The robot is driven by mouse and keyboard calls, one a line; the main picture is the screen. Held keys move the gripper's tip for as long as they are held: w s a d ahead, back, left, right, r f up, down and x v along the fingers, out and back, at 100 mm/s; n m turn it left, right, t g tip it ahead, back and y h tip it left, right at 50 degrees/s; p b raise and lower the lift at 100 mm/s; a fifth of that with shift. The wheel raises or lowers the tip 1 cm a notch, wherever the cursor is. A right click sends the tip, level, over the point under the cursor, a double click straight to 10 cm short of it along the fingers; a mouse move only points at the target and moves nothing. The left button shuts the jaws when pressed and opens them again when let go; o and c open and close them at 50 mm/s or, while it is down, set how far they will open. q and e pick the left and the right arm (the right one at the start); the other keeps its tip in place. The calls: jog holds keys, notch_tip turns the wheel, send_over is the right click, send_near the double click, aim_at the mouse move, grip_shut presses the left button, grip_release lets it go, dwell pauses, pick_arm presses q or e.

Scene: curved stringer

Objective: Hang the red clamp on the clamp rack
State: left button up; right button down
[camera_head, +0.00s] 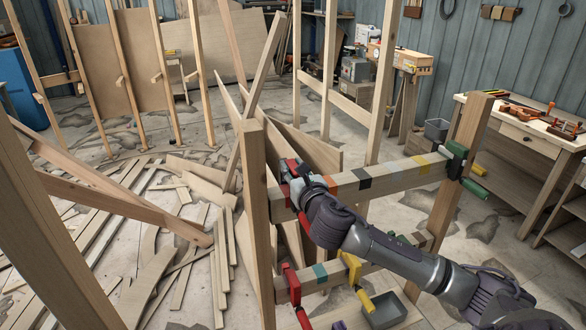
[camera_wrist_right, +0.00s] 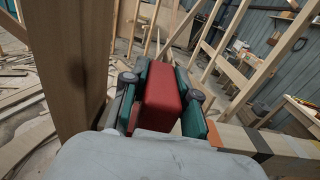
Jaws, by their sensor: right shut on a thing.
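The clamp rack (camera_head: 405,178) is a wooden frame with two posts and two rails marked with coloured bands. My right gripper (camera_head: 292,176) is at the left end of its upper rail, beside the left post. It is shut on a red clamp (camera_wrist_right: 163,98), whose red body sits between the two finger pads in the right wrist view. In the head view the gripper mostly hides this clamp; red parts (camera_head: 305,222) show below it. I cannot tell whether the clamp rests on the rail. My left gripper is not in view.
A green clamp (camera_head: 456,162) hangs at the upper rail's right end. Another red clamp (camera_head: 291,284) and a yellow clamp (camera_head: 352,268) are on the lower rail. A grey bin (camera_head: 386,312) is below. Loose boards (camera_head: 180,250) litter the left floor; a workbench (camera_head: 525,130) stands right.

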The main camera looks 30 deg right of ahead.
jog(key=shift+f+b, duration=0.95)
jog(key=shift+f, duration=0.35)
jog(key=shift+f, duration=0.15)
jog(key=shift+f, duration=0.4)
jog(key=c, duration=0.8)
grip_release()
jog(key=shift+f, duration=0.2)
jog(key=v, duration=1.2)
jog(key=shift+s+r, duration=0.1)
jog(key=shift+r, duration=0.05)
